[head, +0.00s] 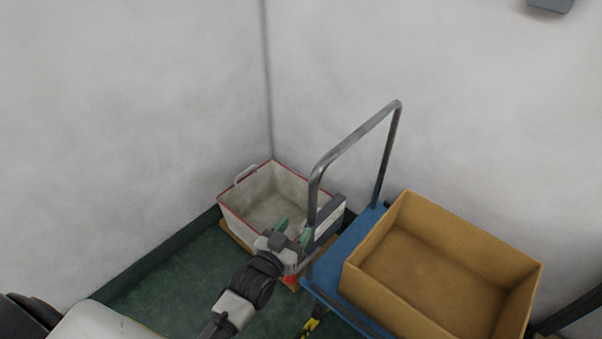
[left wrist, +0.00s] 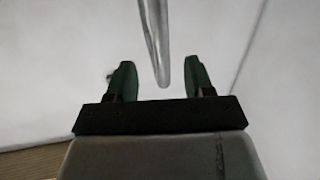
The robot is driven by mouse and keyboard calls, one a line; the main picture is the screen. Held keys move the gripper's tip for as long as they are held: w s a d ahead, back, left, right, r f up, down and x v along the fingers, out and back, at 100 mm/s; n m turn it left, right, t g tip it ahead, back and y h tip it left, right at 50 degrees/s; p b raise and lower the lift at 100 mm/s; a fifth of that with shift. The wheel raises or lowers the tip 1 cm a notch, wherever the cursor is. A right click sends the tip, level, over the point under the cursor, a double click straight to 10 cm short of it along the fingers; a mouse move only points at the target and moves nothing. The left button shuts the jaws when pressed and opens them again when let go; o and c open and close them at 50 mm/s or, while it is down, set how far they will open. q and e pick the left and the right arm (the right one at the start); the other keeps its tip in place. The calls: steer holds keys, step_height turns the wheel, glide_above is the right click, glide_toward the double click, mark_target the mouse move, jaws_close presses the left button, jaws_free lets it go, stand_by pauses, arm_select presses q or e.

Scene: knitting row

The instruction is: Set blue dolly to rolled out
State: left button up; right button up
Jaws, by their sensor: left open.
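The blue dolly (head: 346,246) stands near the corner, with a tall grey tube handle (head: 354,139) at its wall end. An open cardboard box (head: 440,275) sits on its deck. My left gripper (head: 293,231) is open, beside the handle's left post in the head view. In the left wrist view the handle tube (left wrist: 158,45) shows between the two green fingers of the open left gripper (left wrist: 160,78), with a gap on each side. I cannot tell how deep the tube lies between them. My right gripper is not in view.
A whitish bin with a red rim (head: 240,212) stands in the corner, just behind my left gripper. Walls close off the left and back. Green floor (head: 180,279) is bare at the left. Yellow-black marking (head: 312,325) shows at the bottom.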

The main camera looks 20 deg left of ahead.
mark_target(310, 200)
arm_select(q)
steer(key=shift+t, duration=0.3)
steer(key=w+r, duration=0.2)
steer(key=w, duration=0.1)
steer(key=w+d+r, duration=0.1)
steer(key=shift+w, duration=0.4)
steer(key=w, duration=0.5)
steer(key=shift+w+d+f, duration=0.15)
steer(key=shift+w+d, duration=0.2)
steer(key=shift+w, duration=0.3)
steer(key=c, duration=0.7)
jaws_close()
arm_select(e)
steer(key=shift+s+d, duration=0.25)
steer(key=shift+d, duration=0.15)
